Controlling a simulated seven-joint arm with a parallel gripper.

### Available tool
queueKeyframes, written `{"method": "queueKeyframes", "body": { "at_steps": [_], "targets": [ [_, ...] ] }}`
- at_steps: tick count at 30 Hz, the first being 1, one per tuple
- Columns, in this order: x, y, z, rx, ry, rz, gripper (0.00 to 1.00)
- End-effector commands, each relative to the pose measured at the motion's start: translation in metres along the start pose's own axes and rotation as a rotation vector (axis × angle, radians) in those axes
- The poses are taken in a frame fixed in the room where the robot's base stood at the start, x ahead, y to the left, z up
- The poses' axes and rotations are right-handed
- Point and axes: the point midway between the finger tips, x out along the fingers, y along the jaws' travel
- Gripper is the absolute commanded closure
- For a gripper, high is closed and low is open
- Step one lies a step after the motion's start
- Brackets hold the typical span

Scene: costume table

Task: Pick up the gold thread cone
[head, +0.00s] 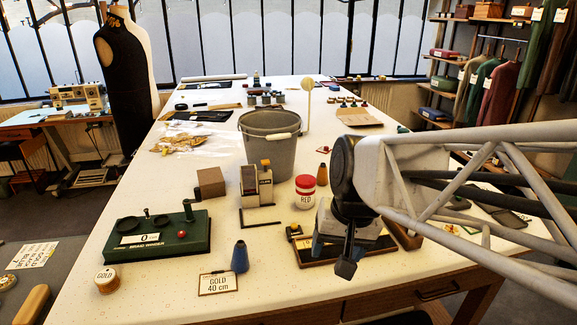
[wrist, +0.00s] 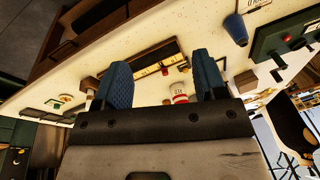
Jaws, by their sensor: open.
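No cone with a clear gold colour shows. An orange-brown cone (head: 322,174) stands upright behind the red-lidded jar in the head view; I cannot tell whether it is the gold one. A dark blue cone (head: 240,257) stands upright near the front edge, beside a card reading "GOLD 40 cm" (head: 218,284). The blue cone also shows at the upper right of the wrist view (wrist: 236,28). My gripper (wrist: 163,76) is open, its two blue fingers apart with nothing held. In the head view it hangs over the dark tray, right of both cones, and hides part of the tray.
A green braid winder (head: 157,238), a jar marked RED (head: 305,191), a grey bucket (head: 270,140) and a cream counter device (head: 257,185) stand left of my arm. A small round gold-labelled tub (head: 106,280) is at front left.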

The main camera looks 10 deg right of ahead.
Motion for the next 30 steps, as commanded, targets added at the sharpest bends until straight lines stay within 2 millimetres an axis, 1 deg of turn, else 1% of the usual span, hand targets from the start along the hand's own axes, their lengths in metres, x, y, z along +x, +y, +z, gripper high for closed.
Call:
{"method": "queueKeyframes", "body": {
  "at_steps": [1, 8, 15, 23, 30],
  "targets": [
    [0.001, -0.003, -0.013, 0.046, -0.014, -0.019, 0.35],
    [0.006, -0.016, -0.066, 0.261, -0.078, -0.117, 0.35],
    [0.015, -0.024, -0.126, 0.484, -0.147, -0.218, 0.35],
    [0.031, -0.025, -0.195, 0.726, -0.225, -0.326, 0.35],
    [0.050, -0.018, -0.259, 0.944, -0.302, -0.426, 0.35]
  ]
}}
